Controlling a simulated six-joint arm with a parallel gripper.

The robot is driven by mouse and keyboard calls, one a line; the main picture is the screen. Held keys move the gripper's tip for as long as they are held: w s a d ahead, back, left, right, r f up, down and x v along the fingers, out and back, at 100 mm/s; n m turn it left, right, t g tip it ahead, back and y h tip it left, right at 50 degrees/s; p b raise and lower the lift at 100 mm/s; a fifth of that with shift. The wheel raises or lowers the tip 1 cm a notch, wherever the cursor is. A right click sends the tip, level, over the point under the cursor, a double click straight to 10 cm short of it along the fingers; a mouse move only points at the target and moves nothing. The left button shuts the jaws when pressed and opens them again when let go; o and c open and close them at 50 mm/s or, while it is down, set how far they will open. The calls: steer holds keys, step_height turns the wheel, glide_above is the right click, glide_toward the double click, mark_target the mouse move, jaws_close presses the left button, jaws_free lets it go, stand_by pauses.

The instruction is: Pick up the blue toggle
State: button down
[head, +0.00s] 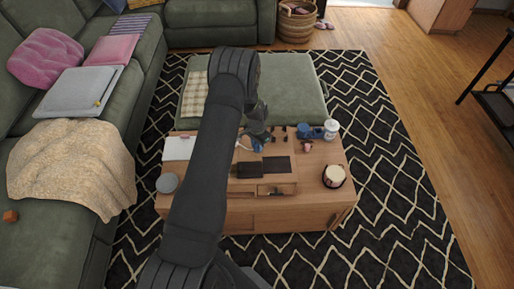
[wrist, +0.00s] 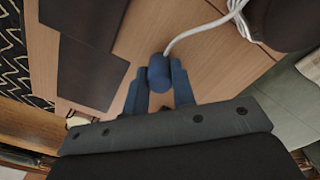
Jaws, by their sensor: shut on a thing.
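The blue toggle (wrist: 159,76) is a small, rounded blue piece between the two blue fingers of my gripper (wrist: 160,85) in the wrist view. The fingers are shut on it, one on each side. A white cord (wrist: 195,33) runs up to the toggle's top end; I cannot tell whether it is attached. In the head view my gripper (head: 256,143) is over the back middle of the wooden coffee table (head: 240,215), and the toggle is mostly hidden there. I cannot tell whether the toggle is clear of the tabletop.
Two dark flat pieces (head: 277,166) lie in front of my gripper. To its right are a blue object (head: 310,132), a white container (head: 331,129) and a round cream-topped item (head: 334,176). A grey round item (head: 167,183) sits at the table's left. A green ottoman (head: 295,90) stands behind.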

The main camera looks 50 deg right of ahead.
steer(key=shift+r, duration=0.45)
step_height(320, 180, up, 4)
steer(key=shift+f, duration=0.2)
steer(key=s+r, duration=0.6)
steer(key=s, duration=0.5)
steer(key=shift+s+r, duration=0.3)
steer(key=shift+s, duration=0.1)
steer(key=shift+w+d, duration=0.1)
steer(key=w, duration=1.1)
steer(key=shift+w, duration=0.3)
